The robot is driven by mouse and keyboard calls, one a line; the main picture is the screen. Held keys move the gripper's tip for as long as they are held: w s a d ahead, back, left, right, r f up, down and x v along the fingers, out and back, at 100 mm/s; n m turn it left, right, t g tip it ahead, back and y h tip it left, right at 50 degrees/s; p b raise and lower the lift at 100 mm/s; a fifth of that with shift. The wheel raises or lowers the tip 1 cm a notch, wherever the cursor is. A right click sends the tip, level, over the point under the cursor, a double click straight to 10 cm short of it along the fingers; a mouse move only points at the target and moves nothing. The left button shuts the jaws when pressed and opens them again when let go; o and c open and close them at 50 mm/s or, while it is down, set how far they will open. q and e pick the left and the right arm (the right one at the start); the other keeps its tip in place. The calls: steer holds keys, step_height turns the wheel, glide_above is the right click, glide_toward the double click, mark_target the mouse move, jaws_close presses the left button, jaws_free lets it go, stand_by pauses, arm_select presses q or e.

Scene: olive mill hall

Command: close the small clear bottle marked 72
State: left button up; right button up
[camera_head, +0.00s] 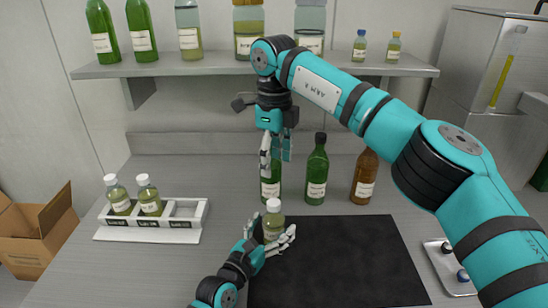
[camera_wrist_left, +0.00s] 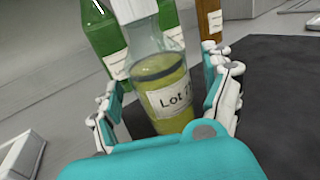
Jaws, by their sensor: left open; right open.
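A small clear bottle (camera_head: 273,220) with yellow-green liquid stands at the left edge of the black mat (camera_head: 335,262). A white cap sits at its top; I cannot tell how tightly it is seated. In the left wrist view the bottle (camera_wrist_left: 163,88) has a label reading "Lot 7", the rest cut off. My left gripper (camera_head: 271,236) is open, with its fingers on either side of the bottle; it also shows in the left wrist view (camera_wrist_left: 168,95).
A white rack (camera_head: 186,222) at left holds two capped small bottles. Green bottles (camera_head: 317,172) and a brown bottle (camera_head: 365,178) stand behind the mat. A tray (camera_head: 440,262) with small caps lies at right. A shelf (camera_head: 170,66) of bottles hangs above.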

arm_select(q)
steer(key=v, duration=1.1)
